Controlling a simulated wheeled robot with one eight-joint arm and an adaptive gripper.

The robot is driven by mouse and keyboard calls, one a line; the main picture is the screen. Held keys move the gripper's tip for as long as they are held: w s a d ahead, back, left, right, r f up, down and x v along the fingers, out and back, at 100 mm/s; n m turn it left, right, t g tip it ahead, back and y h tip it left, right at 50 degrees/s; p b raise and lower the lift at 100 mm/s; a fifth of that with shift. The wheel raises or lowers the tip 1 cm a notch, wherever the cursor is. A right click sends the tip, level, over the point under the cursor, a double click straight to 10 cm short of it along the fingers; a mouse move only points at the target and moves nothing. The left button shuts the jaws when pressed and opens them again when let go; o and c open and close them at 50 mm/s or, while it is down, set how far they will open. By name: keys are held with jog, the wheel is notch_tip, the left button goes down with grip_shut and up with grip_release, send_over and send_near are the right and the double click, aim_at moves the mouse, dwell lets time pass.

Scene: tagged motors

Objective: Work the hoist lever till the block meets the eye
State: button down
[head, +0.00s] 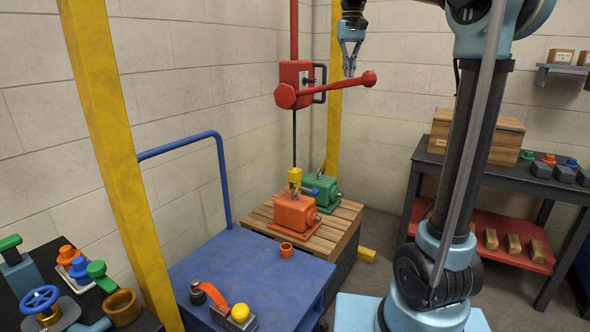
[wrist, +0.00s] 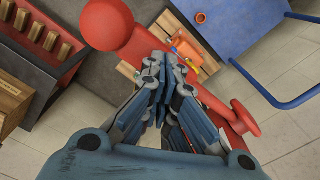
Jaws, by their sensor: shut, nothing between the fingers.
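The red hoist (head: 297,74) hangs on a red post by the wall corner. Its red lever (head: 325,88) slants slightly up to the right and ends in a round knob (head: 368,79). A dark line runs down from the hoist to a yellow block (head: 295,175), just above the orange motor (head: 295,212); I cannot tell whether it touches the eye on top. My gripper (head: 350,72) is shut and empty, pointing down close above the lever near the knob. In the wrist view its fingers (wrist: 165,65) overlap the lever (wrist: 205,95); contact is unclear.
A green motor (head: 322,192) stands behind the orange one on a wooden pallet (head: 340,228). A blue cart (head: 250,262) stands in front, with an orange ring (head: 286,250) on it. A yellow post (head: 115,150) rises at left. A dark bench (head: 470,170) stands at right.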

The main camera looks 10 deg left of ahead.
jog(key=shift+f, duration=0.45)
jog(key=shift+s+d+f, duration=0.1)
jog(key=shift+d+f, duration=0.05)
jog(key=shift+f, duration=0.75)
jog(key=shift+s+d+f, duration=0.1)
jog(key=shift+d+f, duration=0.1)
jog(key=shift+f, duration=0.75)
jog(key=shift+d+f, duration=0.15)
jog(key=shift+f, duration=0.75)
jog(key=shift+f, duration=0.1)
notch_tip(320, 180, down, 2)
jog(key=shift+f, duration=0.15)
